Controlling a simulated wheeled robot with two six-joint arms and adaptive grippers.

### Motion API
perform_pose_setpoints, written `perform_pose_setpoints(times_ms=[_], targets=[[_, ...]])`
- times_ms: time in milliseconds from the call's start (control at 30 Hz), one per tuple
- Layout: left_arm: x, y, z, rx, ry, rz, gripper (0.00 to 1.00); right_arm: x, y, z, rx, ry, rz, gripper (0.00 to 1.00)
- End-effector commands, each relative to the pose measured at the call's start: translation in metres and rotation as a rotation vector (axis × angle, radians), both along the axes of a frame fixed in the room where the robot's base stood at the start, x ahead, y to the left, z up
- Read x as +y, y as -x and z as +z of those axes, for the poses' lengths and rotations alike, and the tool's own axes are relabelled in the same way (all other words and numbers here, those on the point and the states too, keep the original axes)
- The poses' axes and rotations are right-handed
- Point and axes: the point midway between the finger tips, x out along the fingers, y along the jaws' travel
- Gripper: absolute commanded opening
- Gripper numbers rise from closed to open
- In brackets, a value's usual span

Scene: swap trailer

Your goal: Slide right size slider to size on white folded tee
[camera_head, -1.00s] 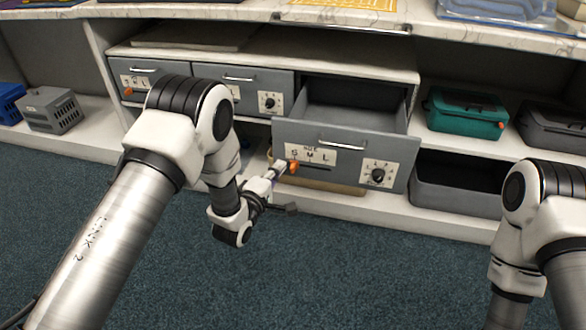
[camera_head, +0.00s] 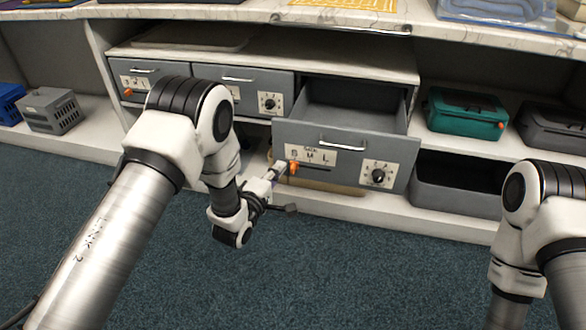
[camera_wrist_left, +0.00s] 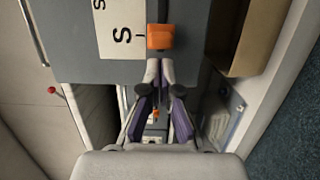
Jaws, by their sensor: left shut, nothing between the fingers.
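The right size slider is an orange knob (camera_head: 293,167) at the left end of a dark slot on the front of the pulled-out grey drawer (camera_head: 345,150). It sits under the S of a white S M L label (camera_head: 311,158). In the left wrist view the orange knob (camera_wrist_left: 160,37) is beside the S mark. My left gripper (camera_head: 280,171) is shut and empty, with its tips right at the knob's near side; in the wrist view the closed tips (camera_wrist_left: 160,66) appear to meet its edge. No white folded tee can be made out. My right gripper is out of view.
A black rotary dial (camera_head: 377,176) is on the drawer front, right of the slot. Closed grey drawers (camera_head: 240,88) stand to the left. A teal box (camera_head: 466,112) is on the right shelf. Folded blue cloth (camera_head: 497,8) lies on the counter. The floor in front is clear.

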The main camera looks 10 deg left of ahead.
Motion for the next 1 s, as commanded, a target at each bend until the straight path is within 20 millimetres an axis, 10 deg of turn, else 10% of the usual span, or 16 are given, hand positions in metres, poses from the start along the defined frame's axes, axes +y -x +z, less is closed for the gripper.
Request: perform_pose_setpoints(times_ms=[1000], targets=[[-0.029,0.001,0.001,0.000,-0.001,-0.001,0.00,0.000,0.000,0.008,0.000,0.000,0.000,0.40]])
